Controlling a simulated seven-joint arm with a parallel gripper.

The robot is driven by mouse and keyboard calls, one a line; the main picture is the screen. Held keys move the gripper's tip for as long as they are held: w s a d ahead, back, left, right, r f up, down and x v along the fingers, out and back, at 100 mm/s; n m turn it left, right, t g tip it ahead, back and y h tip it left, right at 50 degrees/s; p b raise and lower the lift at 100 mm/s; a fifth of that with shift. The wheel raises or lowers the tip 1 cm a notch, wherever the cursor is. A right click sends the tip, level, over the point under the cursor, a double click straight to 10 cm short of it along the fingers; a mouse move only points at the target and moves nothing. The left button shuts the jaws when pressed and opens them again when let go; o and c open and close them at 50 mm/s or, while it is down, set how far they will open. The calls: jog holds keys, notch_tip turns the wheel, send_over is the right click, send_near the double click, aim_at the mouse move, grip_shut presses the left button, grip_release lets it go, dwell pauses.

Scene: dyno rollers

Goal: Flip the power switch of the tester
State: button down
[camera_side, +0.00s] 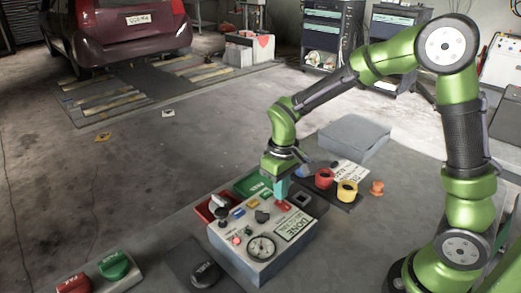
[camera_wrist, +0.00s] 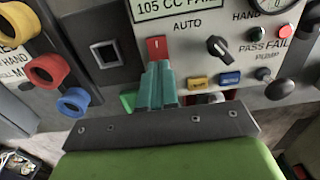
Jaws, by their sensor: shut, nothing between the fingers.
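The tester (camera_side: 268,263) is a grey box with knobs, small buttons, a dial and a label on its sloped top. Its red rocker switch (camera_wrist: 156,47), marked with a white line, is on the panel in the wrist view. A red part also shows below my fingers in the side view. My gripper (camera_wrist: 158,72) is shut and empty, with teal fingers pointing at the switch. The fingertips overlap the switch's lower edge in the wrist view. I cannot tell whether they touch it. The lower part of the switch is hidden by the fingers.
A black selector knob (camera_wrist: 217,45) and a dark square socket (camera_wrist: 105,54) flank the switch. A red ring (camera_side: 324,179) and a yellow ring (camera_side: 347,191) stand beside the tester. A grey box (camera_side: 353,137) is behind. A green knob (camera_side: 114,265) is at lower left.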

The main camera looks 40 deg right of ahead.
aim_at(280, 202)
jog(key=shift+f, duration=0.9)
dwell(0.3)
jog(key=shift+r, duration=3.55)
jog(key=shift+f, duration=0.15)
jog(key=s+r+m+t+y, duration=0.2)
jog(key=s+r+m+t, duration=0.2)
jog(key=s+r+t, duration=0.3)
jog(key=s+d+r, duration=0.1)
jog(key=s+r, duration=0.2)
jog(key=s, duration=0.3)
jog(key=shift+s+r, duration=0.3)
jog(key=shift+s, duration=0.1)
jog(key=shift+f, duration=0.1)
